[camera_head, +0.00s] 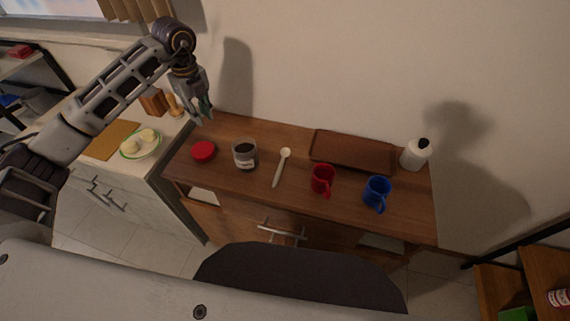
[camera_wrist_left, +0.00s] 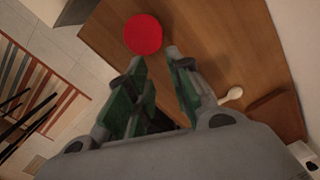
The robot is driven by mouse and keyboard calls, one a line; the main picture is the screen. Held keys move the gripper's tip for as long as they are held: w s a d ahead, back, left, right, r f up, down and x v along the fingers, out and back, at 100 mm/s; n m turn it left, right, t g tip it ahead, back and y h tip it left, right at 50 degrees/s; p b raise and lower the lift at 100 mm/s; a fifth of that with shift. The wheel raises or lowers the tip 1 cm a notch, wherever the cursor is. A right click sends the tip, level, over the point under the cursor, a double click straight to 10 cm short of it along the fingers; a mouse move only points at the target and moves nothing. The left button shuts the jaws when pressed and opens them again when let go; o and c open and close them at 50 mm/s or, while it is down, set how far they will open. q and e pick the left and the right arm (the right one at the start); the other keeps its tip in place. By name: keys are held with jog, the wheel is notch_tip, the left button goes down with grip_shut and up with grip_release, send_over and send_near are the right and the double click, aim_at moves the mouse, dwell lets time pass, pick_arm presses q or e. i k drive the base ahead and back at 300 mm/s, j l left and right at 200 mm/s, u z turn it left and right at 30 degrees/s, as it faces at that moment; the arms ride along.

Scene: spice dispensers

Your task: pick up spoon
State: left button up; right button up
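A pale spoon (camera_head: 281,168) lies on the wooden cabinet top, between a glass jar and a red mug. Its bowl points toward the wall. In the left wrist view the spoon's bowl (camera_wrist_left: 232,95) shows at the right, and its handle is hidden behind the gripper. My left gripper (camera_head: 206,114) is raised above the cabinet's left end, left of the spoon and apart from it. In the left wrist view the left gripper's fingers (camera_wrist_left: 155,58) are spread with nothing between them. My right gripper is not in view.
A red lid (camera_head: 204,151), the glass jar (camera_head: 245,154), the red mug (camera_head: 322,180), a blue mug (camera_head: 377,192), a brown tray (camera_head: 352,151) and a white bottle (camera_head: 415,154) stand on the cabinet top (camera_head: 226,188). The wall is close behind. A plate (camera_head: 140,144) sits on the left counter.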

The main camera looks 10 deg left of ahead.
aim_at(285, 152)
jog(key=l+u, duration=0.4)
jog(key=l, duration=0.95)
